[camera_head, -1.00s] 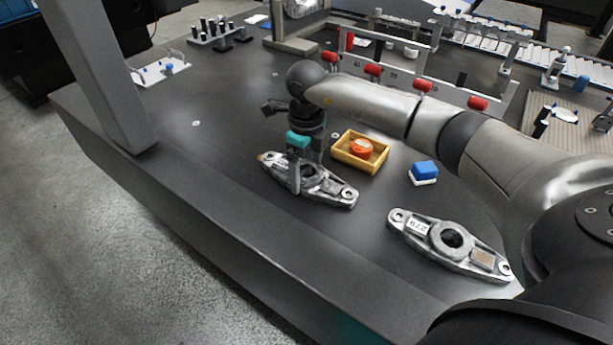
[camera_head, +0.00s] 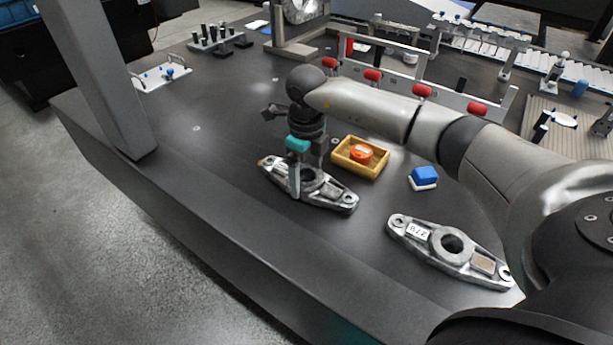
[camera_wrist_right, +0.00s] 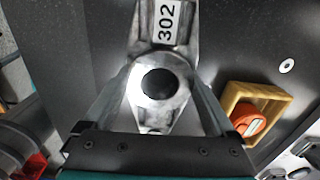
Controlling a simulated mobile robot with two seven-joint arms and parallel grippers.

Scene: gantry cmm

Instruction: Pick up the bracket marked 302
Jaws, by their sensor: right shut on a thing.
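The bracket marked 302 (camera_head: 333,193) is a grey metal casting with a round central boss, at the middle of the dark table in the head view. Its 302 label and the boss show in the right wrist view (camera_wrist_right: 160,84). My right gripper (camera_head: 296,190) points down over it and is shut on the boss, one finger on each side. Part of the bracket is hidden behind the gripper. I cannot tell whether the bracket is clear of the table. A second, similar bracket (camera_head: 421,247) with another label lies to the right. My left gripper is not in view.
A yellow tray (camera_head: 345,168) holding an orange round object (camera_head: 361,152) stands close behind the bracket. A blue-and-white block (camera_head: 424,177) lies to the right. A rack with red handles (camera_head: 372,75) stands behind my right arm.

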